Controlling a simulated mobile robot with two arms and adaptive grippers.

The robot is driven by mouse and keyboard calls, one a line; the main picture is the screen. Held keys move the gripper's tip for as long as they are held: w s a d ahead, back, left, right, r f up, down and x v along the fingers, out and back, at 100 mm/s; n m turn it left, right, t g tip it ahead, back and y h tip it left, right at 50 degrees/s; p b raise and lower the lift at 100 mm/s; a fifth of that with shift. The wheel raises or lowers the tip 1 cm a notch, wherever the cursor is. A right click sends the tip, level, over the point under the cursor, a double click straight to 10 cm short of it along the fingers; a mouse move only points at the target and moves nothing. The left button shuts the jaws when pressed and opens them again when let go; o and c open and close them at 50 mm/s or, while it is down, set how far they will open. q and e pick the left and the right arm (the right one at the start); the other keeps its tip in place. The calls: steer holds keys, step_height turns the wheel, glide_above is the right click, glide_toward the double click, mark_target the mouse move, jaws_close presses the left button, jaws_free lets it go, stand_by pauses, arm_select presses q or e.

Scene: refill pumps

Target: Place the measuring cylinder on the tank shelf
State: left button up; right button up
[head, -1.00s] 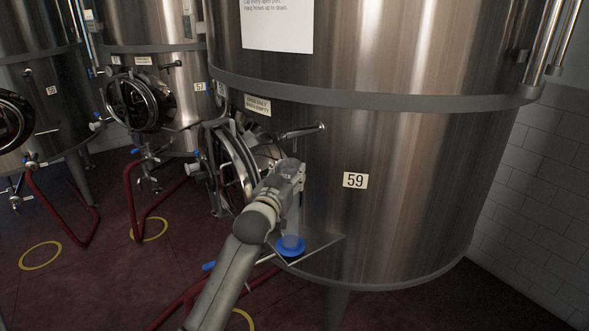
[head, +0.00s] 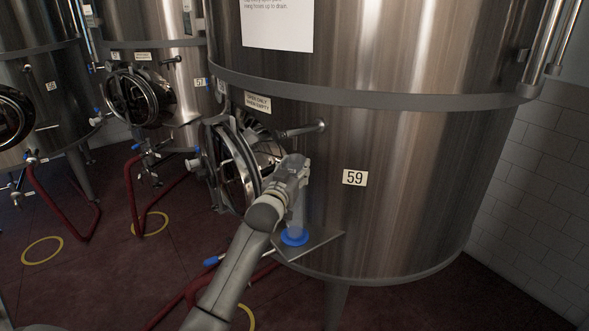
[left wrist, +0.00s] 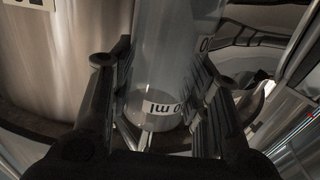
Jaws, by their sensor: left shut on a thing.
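The measuring cylinder (head: 297,215) is a clear tube with a blue round base, upright at the front of tank 59. Its clear body with printed markings fills the middle of the left wrist view (left wrist: 172,70). The tank shelf (head: 322,243) is a small metal plate on the tank's side. The blue base is over the shelf's left part; I cannot tell whether it touches. My left gripper (left wrist: 160,95) is shut on the cylinder's body, one finger on each side. In the head view the wrist partly hides the cylinder. My right gripper is not in view.
Tank 59 (head: 420,190) rises right behind the shelf. Its open round hatch (head: 232,165) and a handle (head: 302,130) are close to my left arm. Red hoses (head: 185,298) lie below on the dark red floor. Other tanks stand at the left.

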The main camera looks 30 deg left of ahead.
arm_select(q)
steer(key=o, duration=1.3)
steer(key=shift+f, duration=0.1)
steer(key=shift+o, duration=0.2)
steer(key=b+v, duration=0.2)
steer(key=v, duration=1)
